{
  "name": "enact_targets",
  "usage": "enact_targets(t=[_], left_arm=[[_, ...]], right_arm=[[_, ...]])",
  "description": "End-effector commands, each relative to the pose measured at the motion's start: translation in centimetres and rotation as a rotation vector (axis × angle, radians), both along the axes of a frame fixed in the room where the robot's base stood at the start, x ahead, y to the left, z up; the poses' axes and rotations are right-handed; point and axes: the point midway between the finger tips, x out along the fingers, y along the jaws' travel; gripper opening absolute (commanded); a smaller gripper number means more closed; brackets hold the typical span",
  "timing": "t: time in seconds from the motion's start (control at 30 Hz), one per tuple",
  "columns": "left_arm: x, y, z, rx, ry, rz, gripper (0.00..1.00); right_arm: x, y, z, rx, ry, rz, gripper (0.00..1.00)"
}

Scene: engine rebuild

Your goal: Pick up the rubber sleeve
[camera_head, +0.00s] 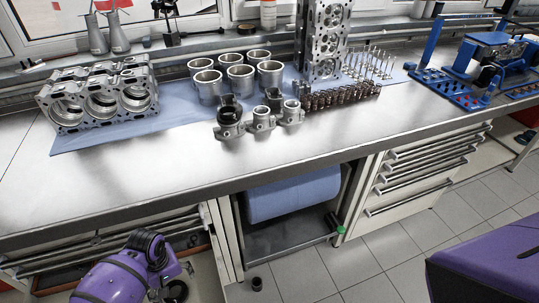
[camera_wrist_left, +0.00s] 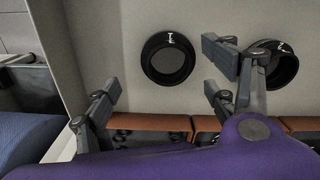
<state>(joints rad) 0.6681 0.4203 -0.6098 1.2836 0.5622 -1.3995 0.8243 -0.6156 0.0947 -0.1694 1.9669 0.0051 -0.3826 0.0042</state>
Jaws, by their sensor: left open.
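Two black rubber sleeves show in the left wrist view, each a short ring with white marks on its rim. One rubber sleeve (camera_wrist_left: 168,59) lies on a pale surface, past and between my fingertips, apart from them. The other rubber sleeve (camera_wrist_left: 286,70) is partly hidden behind the right finger. My left gripper (camera_wrist_left: 164,80) is open and empty. In the head view my left gripper (camera_head: 184,270) is low at the lower left, below the bench edge. Black rings also show there, one by the gripper (camera_head: 176,292) and one farther right (camera_head: 257,284). My right gripper is out of view.
An open drawer (camera_head: 100,240) is beside my left arm; brown-lined compartments (camera_wrist_left: 150,121) show under the fingers. A blue roll (camera_head: 292,195) sits right of the drawer. The bench (camera_head: 190,160) above holds engine blocks, cylinders and pistons; its front strip is clear.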

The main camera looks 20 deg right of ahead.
Motion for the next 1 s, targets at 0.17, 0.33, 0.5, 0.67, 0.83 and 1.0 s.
enact_targets(t=[0.17,0.33,0.5,0.67,0.83,1.0], left_arm=[[-0.2,0.7,-2.7,0.002,0.004,0.000,0.78],[-0.2,0.8,-4.8,0.001,0.002,-0.001,0.78],[0.0,0.7,-5.0,0.000,-0.003,-0.002,0.78],[0.0,0.7,-5.0,0.000,-0.003,-0.002,0.72],[-0.1,0.7,-5.0,0.000,-0.003,-0.002,0.50],[-0.1,0.7,-5.0,0.000,-0.003,-0.002,0.30]], right_arm=[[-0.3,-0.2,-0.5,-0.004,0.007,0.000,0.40],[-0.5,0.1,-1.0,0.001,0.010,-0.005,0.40],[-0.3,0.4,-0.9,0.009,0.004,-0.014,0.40],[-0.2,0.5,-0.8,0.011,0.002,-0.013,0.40],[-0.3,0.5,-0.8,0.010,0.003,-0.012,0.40],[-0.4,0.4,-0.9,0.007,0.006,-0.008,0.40]])
